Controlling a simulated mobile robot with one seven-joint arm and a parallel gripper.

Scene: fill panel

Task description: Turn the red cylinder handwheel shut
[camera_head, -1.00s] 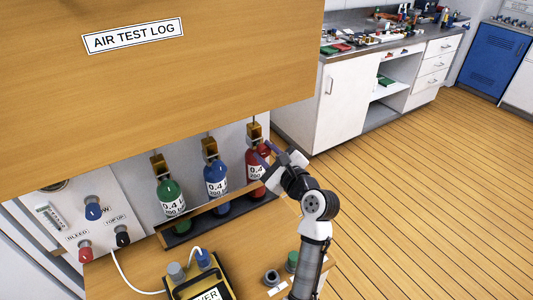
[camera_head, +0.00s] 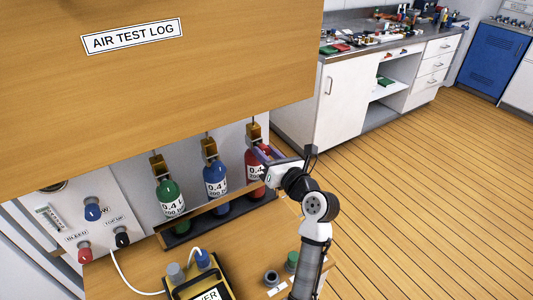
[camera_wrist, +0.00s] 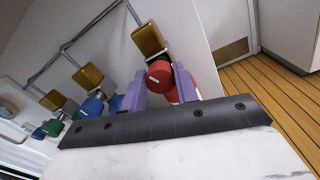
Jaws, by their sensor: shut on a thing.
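The red cylinder (camera_head: 254,165) stands at the right end of the row of cylinders, with a brass valve block (camera_head: 253,133) above it. Its red handwheel (camera_wrist: 159,76) shows in the wrist view between the two purple fingers of my gripper (camera_wrist: 160,88). My gripper, also in the head view (camera_head: 264,154), is shut on the handwheel. In the head view the gripper hides the handwheel and part of the cylinder's upper right side.
A blue cylinder (camera_head: 215,178) and a green cylinder (camera_head: 169,196) stand to the left in the same rack. A wooden board (camera_head: 200,60) overhangs them. A yellow-black device (camera_head: 196,281) sits on the bench in front. Open floor lies to the right.

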